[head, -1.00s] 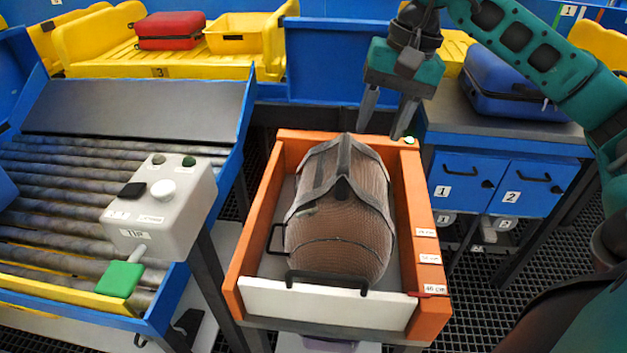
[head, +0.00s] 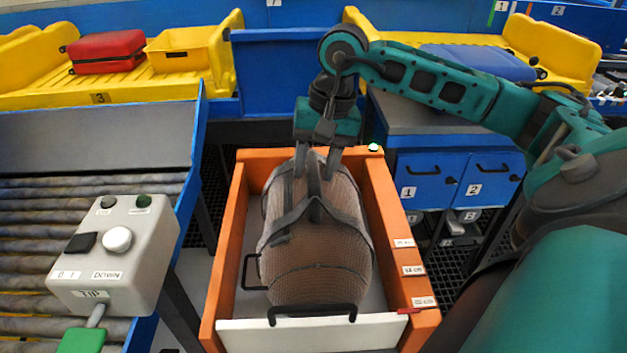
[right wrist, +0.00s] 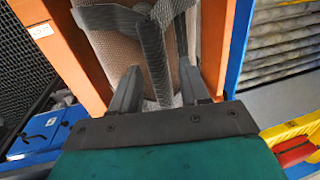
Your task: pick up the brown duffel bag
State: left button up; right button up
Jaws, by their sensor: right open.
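The brown duffel bag (head: 322,262) lies in an orange open-topped box (head: 224,262) with a white front panel. Dark straps run over its top and meet in a raised handle. My right gripper (head: 315,172) is open at the bag's far end, its fingers pointing down on either side of the dark strap. In the right wrist view the open fingers (right wrist: 165,95) reach toward the bag (right wrist: 105,50), with the strap (right wrist: 155,55) between them. I cannot tell whether they touch it. My left gripper is not in view.
A grey control box (head: 118,250) and a roller conveyor (head: 90,210) stand at the left. Blue drawers (head: 430,178) are at the right. Behind are yellow trays with a red suitcase (head: 108,50) and a blue case (head: 478,62).

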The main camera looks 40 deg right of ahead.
aim_at(307, 218)
jog(key=shift+w+a+f, duration=0.1)
jog(key=shift+w+f, duration=0.1)
jog(key=shift+f, duration=0.85)
jog(key=shift+w+a+f, duration=0.1)
jog(key=shift+w+f, duration=0.05)
jog(key=shift+f, duration=0.85)
jog(key=shift+f, duration=0.1)
grip_shut()
jog(key=shift+w+r, duration=0.1)
jog(key=shift+r, duration=0.1)
